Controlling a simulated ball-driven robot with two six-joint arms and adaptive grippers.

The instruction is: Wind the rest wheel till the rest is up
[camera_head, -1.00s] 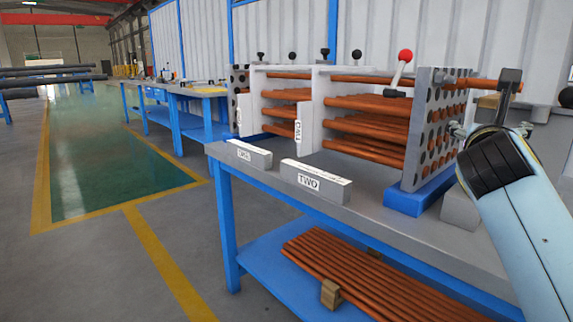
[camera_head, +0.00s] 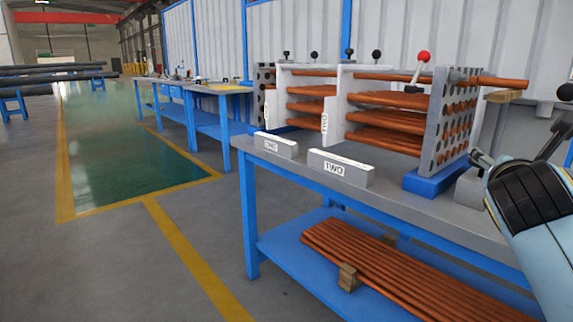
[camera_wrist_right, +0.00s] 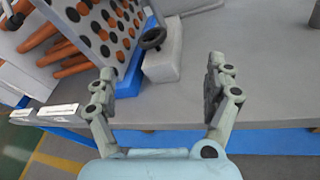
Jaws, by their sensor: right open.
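The rest wheel, a small black handwheel (camera_wrist_right: 153,38), sits on a grey block (camera_wrist_right: 165,62) beside the drilled plate in the right wrist view. In the head view the block (camera_head: 470,188) is partly behind my right arm and the wheel is not clear. A wooden rest (camera_head: 503,96) is just under a copper tube's protruding end (camera_head: 505,83); I cannot tell whether they touch. My right gripper (camera_wrist_right: 160,78) is open and empty, its fingers spread on the near side of the block and apart from the wheel. My left gripper is out of view.
A drilled plate (camera_head: 444,120) on a blue foot (camera_head: 437,183) holds several copper tubes. A red-knobbed lever (camera_head: 423,58) is above them. Labelled blocks, one marked TWO (camera_head: 341,168), line the bench's front edge.

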